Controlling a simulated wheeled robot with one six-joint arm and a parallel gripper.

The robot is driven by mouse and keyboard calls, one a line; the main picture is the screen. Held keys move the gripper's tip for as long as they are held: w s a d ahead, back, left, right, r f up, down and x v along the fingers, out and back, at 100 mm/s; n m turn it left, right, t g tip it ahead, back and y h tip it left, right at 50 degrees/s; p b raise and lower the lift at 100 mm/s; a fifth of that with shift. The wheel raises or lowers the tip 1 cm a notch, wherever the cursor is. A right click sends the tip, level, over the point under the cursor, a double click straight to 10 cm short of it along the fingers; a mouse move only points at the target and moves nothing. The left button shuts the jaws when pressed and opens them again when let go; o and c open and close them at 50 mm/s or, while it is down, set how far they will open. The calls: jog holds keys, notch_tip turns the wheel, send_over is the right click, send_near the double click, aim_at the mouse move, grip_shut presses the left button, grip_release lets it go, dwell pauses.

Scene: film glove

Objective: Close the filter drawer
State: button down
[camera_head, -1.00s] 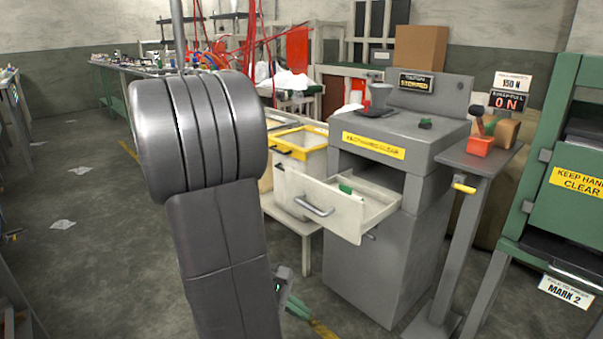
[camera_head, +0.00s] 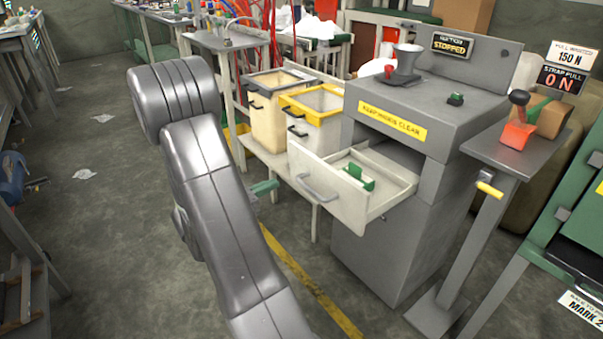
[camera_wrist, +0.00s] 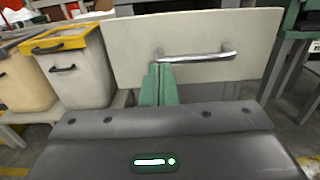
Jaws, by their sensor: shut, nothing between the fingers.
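The filter drawer (camera_head: 335,202) is a pale box pulled out of the grey cabinet (camera_head: 392,245), with a metal handle (camera_head: 318,189) on its front. A green object (camera_head: 358,176) lies inside it. In the wrist view the drawer front (camera_wrist: 190,45) fills the upper middle, with its handle (camera_wrist: 200,56) across it. My gripper (camera_wrist: 157,72) has its green fingers together, pointing at the drawer front near the handle's left end. I cannot tell whether they touch it. In the head view my gripper (camera_head: 265,187) is left of the drawer front, apart from it.
Two bins, one yellow-rimmed (camera_head: 313,103) and one darker-rimmed (camera_head: 277,84), stand on a low bench left of the cabinet. A pedestal (camera_head: 480,170) with a red-and-black lever stands at right, beside a green machine (camera_head: 575,205). Open floor lies left and in front.

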aim_at(310, 168)
jog(key=b+x, duration=0.2)
jog(key=x, duration=0.8)
jog(key=shift+w+d, duration=0.1)
jog(key=shift+d, duration=0.1)
jog(key=shift+d, duration=0.1)
jog(key=b+x, duration=0.1)
jog(key=x, duration=2.2)
jog(key=shift+f, duration=0.1)
jog(key=shift+w+d, duration=0.35)
jog(key=shift+d, duration=0.05)
jog(key=shift+d+r, duration=0.1)
jog(key=shift+r, duration=0.2)
